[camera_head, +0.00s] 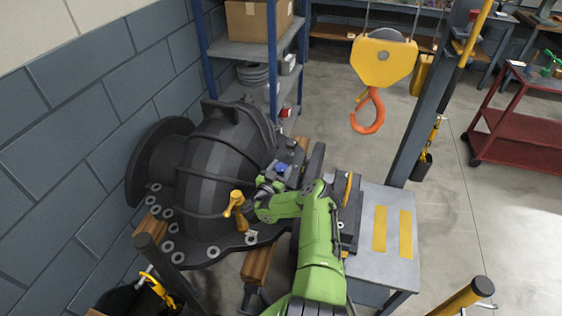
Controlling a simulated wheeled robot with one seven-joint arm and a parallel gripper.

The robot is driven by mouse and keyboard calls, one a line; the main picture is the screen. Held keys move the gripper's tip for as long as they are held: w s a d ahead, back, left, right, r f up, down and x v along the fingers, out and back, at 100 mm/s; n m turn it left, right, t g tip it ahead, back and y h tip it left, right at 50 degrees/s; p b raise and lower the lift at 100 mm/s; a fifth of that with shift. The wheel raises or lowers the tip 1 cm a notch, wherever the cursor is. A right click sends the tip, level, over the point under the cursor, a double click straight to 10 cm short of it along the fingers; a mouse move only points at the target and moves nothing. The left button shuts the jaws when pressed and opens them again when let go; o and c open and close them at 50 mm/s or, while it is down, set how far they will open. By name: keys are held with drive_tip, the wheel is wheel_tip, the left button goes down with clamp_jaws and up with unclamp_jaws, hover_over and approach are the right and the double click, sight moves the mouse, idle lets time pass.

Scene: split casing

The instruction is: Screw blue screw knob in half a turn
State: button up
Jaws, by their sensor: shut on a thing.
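The dark split casing (205,165) stands on the left, ribbed and rounded, with a flange at its front edge. A small blue screw knob (282,167) shows on the casing's right side. My green arm reaches up from the bottom of the view to the casing. My gripper (279,176) is at the blue knob, small and partly covered by the wrist. It is shut on the blue knob, as far as can be seen. The fingertips and the knob's lower part are hidden, so how far the knob is screwed in cannot be told.
A yellow handle (237,206) sticks up from the casing's front flange, left of my arm. A yellow hoist block with an orange hook (368,113) hangs behind. A grey table (402,258) with two yellow strips stands right. Shelving is behind; open floor lies right.

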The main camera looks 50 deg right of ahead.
drive_tip(key=shift+d+r+m+g, duration=0.1)
drive_tip(key=shift+r+m+g, duration=0.25)
drive_tip(key=shift+m+g, duration=0.6)
drive_tip(key=shift+g+h+p, duration=0.3)
drive_tip(key=shift+g+p, duration=0.05)
drive_tip(key=shift+g, duration=0.1)
drive_tip(key=shift+w, duration=0.1)
drive_tip(key=o, duration=1)
drive_tip(key=shift+c, duration=0.2)
drive_tip(key=shift+f, duration=0.1)
drive_tip(key=shift+a, duration=0.3)
drive_tip(key=s+a+p, duration=0.1)
drive_tip(key=a, duration=0.6)
drive_tip(key=shift+s, duration=0.15)
